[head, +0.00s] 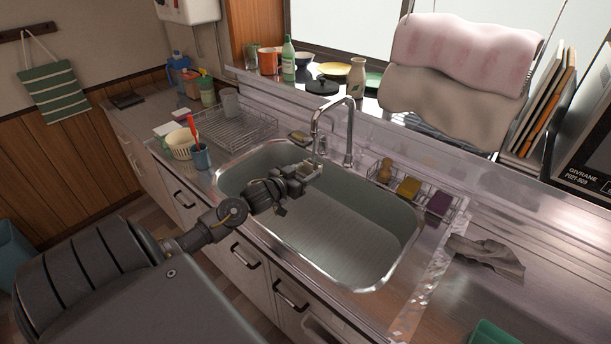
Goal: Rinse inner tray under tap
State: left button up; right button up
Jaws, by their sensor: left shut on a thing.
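My left gripper (308,170) reaches over the sink (384,258) from its front left side. Its jaws are shut on a small pale thing just below the spout of the tap (350,130). The thing is too small and too covered by the fingers to tell whether it is the inner tray. No other tray can be made out for certain; the sink floor looks pale and ribbed. I cannot make out running water. My right gripper is out of view.
A wire dish rack (232,135) and a blue cup (201,157) stand left of the sink. A wire basket with sponges (408,187) lines its back right edge.

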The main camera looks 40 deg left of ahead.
pick_arm(q)
jog(key=shift+w, duration=0.2)
dwell(0.6)
jog(key=shift+w+d, duration=0.3)
jog(key=shift+w, duration=0.05)
jog(key=shift+s+a+p, duration=0.1)
jog(key=shift+p, duration=0.2)
jog(key=shift+s+a+p, duration=0.25)
jog(key=shift+s+p, duration=0.15)
jog(key=shift+s, duration=0.05)
jog(key=s+d+p, duration=0.4)
jog(key=d, duration=0.3)
dwell(0.6)
